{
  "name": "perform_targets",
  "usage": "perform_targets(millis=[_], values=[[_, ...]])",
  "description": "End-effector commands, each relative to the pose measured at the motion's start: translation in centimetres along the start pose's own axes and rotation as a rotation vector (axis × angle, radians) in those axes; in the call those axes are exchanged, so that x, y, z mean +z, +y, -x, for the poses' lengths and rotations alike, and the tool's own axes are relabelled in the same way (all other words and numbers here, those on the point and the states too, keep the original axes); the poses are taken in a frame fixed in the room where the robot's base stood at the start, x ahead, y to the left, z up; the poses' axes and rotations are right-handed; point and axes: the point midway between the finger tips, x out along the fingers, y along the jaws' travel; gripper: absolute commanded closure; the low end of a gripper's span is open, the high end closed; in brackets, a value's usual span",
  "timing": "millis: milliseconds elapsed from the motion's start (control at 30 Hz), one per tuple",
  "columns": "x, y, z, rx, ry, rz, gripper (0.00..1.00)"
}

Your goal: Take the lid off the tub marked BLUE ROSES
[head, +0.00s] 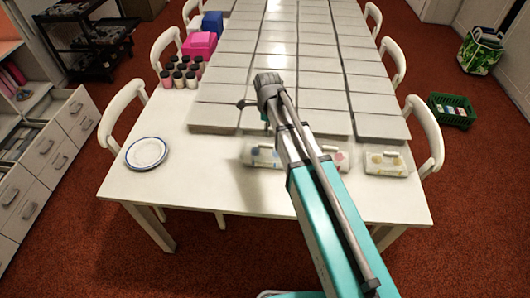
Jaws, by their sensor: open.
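Several low white tubs with handled lids stand in a row near the table's front edge. The left tub (262,157) has faint coloured marks and is partly behind my arm. The middle tub (341,161) has pinkish marks and is also partly covered by my arm. The right tub (386,163) has yellowish marks and is in full view, with its lid on. The labels are too small to read, so I cannot tell which is marked BLUE ROSES. My arm reaches over the row from the front; my gripper is hidden behind its links.
White slabs cover the middle and back of the white table (190,185). A blue-rimmed plate (146,153) lies at left. Dark-capped jars (180,77) and a pink box (200,45) stand behind it. Chairs line both sides. The front left tabletop is clear.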

Motion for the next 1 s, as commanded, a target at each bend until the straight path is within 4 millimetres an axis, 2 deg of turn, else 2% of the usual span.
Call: perform_targets(millis=[33,400,1000], values=[[0.0,0.0,-0.8,0.0,0.0,0.0,0.41],[0.1,0.0,-3.4,0.0,0.0,0.001,0.41],[0.2,0.1,-3.8,0.0,0.0,0.002,0.41]])
